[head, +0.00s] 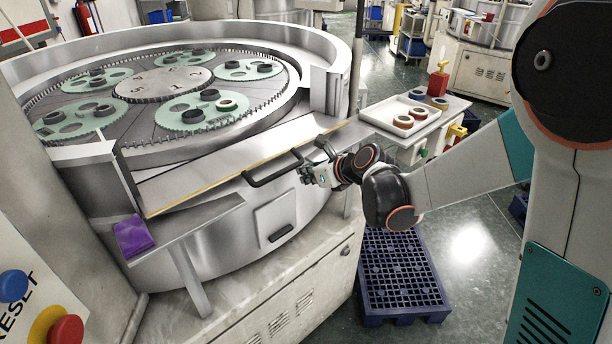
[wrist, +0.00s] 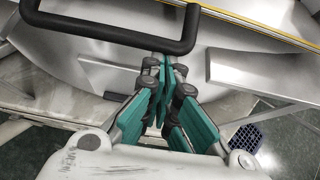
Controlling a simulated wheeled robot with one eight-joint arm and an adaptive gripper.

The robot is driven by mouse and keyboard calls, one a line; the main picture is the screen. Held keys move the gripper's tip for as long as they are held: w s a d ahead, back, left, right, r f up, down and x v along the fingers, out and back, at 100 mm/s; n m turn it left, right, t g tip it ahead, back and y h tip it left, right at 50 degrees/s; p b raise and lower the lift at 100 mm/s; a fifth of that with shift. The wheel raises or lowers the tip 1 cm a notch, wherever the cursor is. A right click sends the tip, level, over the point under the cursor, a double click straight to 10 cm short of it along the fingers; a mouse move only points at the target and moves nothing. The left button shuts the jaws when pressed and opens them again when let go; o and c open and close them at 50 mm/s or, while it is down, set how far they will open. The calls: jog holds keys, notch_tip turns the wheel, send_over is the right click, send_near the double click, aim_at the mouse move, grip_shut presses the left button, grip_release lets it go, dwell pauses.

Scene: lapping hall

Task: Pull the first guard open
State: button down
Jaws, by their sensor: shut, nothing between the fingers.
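The first guard (head: 235,160) is a grey metal panel with a yellow edge strip, in the gap at the front of the round machine's rim. It slopes down and outward. Its black bar handle (head: 272,178) stands out from its front side. My gripper (head: 305,172) is beside the right end of the handle, shut and empty. In the wrist view the handle (wrist: 110,33) crosses the top left, and my shut fingers (wrist: 165,68) point at its right corner without gripping it. I cannot tell whether they touch it.
The lapping plate (head: 165,85) holds several green carriers with rings. A purple block (head: 132,236) sits on a ledge at left. A white tray (head: 402,116) of rings stands on a side bench at right. A blue pallet (head: 398,270) lies on the floor below my arm.

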aim_at(299, 163)
jog(key=shift+w+r+p, duration=0.1)
jog(key=shift+r+p, duration=0.95)
jog(key=shift+r, duration=0.95)
jog(key=shift+f, duration=0.1)
